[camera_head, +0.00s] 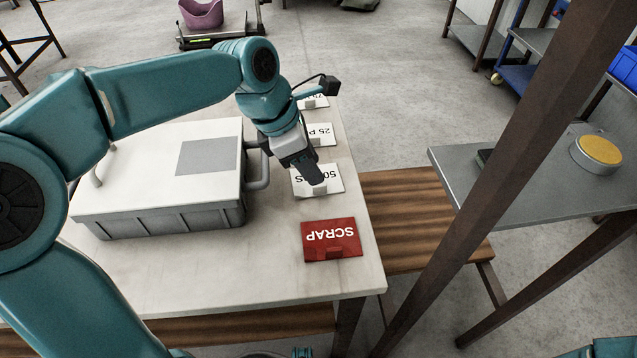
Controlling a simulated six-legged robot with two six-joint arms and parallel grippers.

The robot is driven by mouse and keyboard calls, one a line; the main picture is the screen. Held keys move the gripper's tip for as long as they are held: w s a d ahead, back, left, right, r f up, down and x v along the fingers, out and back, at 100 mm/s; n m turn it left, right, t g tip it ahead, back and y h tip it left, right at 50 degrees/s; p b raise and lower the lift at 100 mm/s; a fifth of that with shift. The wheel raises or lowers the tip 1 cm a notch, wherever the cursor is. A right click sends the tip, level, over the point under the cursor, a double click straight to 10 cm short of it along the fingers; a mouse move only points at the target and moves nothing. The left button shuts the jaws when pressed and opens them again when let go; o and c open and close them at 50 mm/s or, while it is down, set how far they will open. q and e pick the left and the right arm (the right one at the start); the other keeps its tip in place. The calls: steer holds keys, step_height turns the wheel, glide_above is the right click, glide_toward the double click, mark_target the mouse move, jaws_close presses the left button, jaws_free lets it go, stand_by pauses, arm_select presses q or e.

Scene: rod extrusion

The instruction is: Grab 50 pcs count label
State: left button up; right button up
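The white 50 PCS label (331,181) lies on the pale table, its text upside down in the head view. It has a small beige tab at its lower edge. My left gripper (313,178) is right over this label and hides part of its text. Its fingers point down toward the label; whether they touch it or how far they are parted does not show. My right gripper is not clearly in view; only bits of teal show at the bottom edge.
A red SCRAP label (331,240) lies nearer, and a white 25 PCS label (320,133) and another white label (313,102) lie farther back. A grey lidded bin (160,219) stands left. A brown post (480,190) and a metal shelf (520,190) with a yellow button (600,150) are right.

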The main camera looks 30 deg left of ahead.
mark_target(322, 185)
arm_select(q)
steer(key=x, duration=0.2)
steer(key=b+x, duration=0.1)
steer(key=x, duration=0.3)
steer(key=shift+w+a+f+b, duration=0.15)
steer(key=shift+a+f+b, duration=0.1)
steer(key=shift+a+b, duration=0.15)
steer(key=shift+r, duration=0.1)
jaws_close()
